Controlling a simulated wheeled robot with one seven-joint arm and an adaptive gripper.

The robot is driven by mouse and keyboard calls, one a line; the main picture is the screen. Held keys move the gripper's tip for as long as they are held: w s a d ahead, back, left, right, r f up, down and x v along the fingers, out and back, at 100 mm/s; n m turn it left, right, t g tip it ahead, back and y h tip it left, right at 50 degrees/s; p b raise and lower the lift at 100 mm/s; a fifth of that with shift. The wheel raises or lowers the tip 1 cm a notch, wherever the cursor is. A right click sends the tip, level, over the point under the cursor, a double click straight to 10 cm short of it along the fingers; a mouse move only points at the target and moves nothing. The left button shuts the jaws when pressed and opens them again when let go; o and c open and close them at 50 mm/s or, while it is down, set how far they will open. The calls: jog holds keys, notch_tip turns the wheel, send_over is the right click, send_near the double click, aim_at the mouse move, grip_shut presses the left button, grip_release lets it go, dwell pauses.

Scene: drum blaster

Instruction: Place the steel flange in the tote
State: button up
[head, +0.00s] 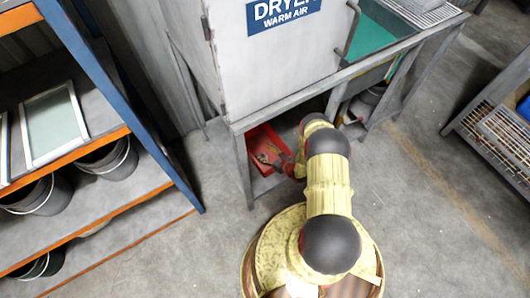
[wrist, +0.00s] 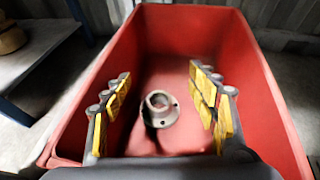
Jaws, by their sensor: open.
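The steel flange (wrist: 160,110), a grey ring with a raised hub and holes in its rim, lies inside the red tote (wrist: 262,95) in the wrist view, seemingly on its floor. My gripper (wrist: 160,78) is open, its yellow-padded fingers apart on either side of the flange in the picture and not touching it. In the head view the red tote (head: 262,137) sits low under the dryer, and my arm reaches into it. The flange cannot be told apart there.
The dryer cabinet (head: 270,60) and its frame stand over the tote. A blue and orange rack (head: 150,130) with black buckets (head: 108,160) is at left. A wire-shelf trolley (head: 500,130) is at right. The floor between is clear.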

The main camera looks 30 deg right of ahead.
jog(key=p+v, duration=0.4)
jog(key=v, duration=0.8)
jog(key=shift+r, duration=0.25)
jog(key=shift+w+d, duration=0.1)
jog(key=shift+w, duration=0.05)
